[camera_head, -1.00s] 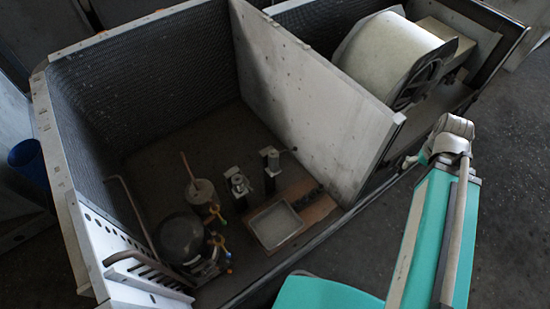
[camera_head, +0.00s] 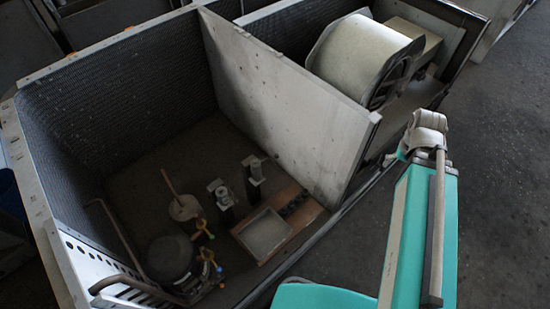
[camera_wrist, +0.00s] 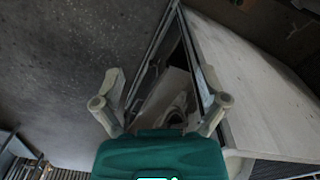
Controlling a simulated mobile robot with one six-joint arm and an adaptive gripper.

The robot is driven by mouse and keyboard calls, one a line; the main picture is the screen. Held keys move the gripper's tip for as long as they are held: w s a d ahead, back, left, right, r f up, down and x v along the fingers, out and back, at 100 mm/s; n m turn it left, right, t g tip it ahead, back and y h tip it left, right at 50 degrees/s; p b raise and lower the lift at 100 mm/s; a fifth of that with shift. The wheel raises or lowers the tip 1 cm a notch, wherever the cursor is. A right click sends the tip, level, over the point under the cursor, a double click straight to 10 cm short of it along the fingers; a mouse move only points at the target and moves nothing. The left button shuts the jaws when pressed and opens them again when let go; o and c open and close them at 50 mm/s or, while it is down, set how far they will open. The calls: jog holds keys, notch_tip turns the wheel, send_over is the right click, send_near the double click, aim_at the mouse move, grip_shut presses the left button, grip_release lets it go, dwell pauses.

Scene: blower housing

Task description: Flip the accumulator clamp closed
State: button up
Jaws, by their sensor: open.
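In the head view, the small pale accumulator-like canister (camera_head: 184,207) with a copper tube stands on the housing floor beside the black compressor (camera_head: 170,260). Two small upright clamp-like fixtures, a left one (camera_head: 221,192) and a right one (camera_head: 253,172), stand to its right. I cannot tell which is the accumulator clamp or whether it is open; they are small and dark. My gripper (camera_wrist: 160,106) is open and empty in the wrist view, its fingers spread wide. It points toward the housing's outer edge and wall, with no clamp visible there. The head view does not clearly show its fingers.
A tall pale partition (camera_head: 290,100) divides the housing, with the blower drum (camera_head: 362,58) behind it. A shallow pale tray (camera_head: 265,234) lies on a brown board near the front edge. A bent pipe (camera_head: 120,235) rises at left. Grey floor (camera_head: 500,150) at right is clear.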

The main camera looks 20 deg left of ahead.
jog(key=shift+w+a+f+b, duration=0.3)
jog(key=shift+w+a+f, duration=0.05)
jog(key=c, duration=0.4)
jog(key=w+a+f+n+b, duration=0.2)
jog(key=a, duration=0.1)
jog(key=w+a+f+b, duration=0.1)
jog(key=a, duration=0.1)
jog(key=shift+w+f+n+y+b, duration=0.3)
jog(key=shift+w+n, duration=0.1)
grip_shut()
jog(key=w+a+f+n+y+b, duration=0.1)
jog(key=w+a+f+n+b, duration=0.2)
jog(key=a, duration=1)
jog(key=w+a+f+n+y+b, duration=0.1)
jog(key=w+a+f+n+b, duration=0.2)
jog(key=a, duration=1)
jog(key=w+a+f+n+y+b, duration=0.1)
jog(key=w+a+f+n+b, duration=0.2)
jog(key=a+f+n+b, duration=0.5)
jog(key=shift+a+f+b, duration=1.7)
jog(key=shift+a+b, duration=0.55)
jog(key=shift+a, duration=0.55)
